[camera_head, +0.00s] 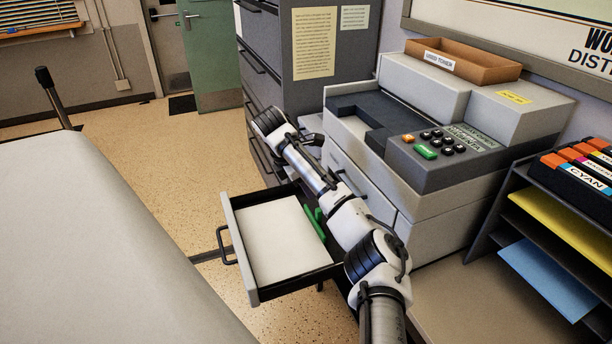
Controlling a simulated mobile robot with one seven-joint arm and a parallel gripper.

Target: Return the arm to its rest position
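My white and black arm (350,222) reaches from the bottom right up and away to the left. It passes over the right side of an open drawer (242,252) and in front of the copier. Its far visible part is a rounded joint (268,122) in front of the grey filing cabinet. I cannot make out gripper fingers in this view. The drawer holds a stack of white paper (277,243) and green pieces (314,226) beside it, partly hidden by my arm.
The copier (440,200) stands close on the arm's right, with a brown tray (462,62) on top. The filing cabinet (345,65) is behind. A shelf rack (500,215) is at the right. A large pale surface (90,240) fills the lower left. Open floor (170,150) lies between.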

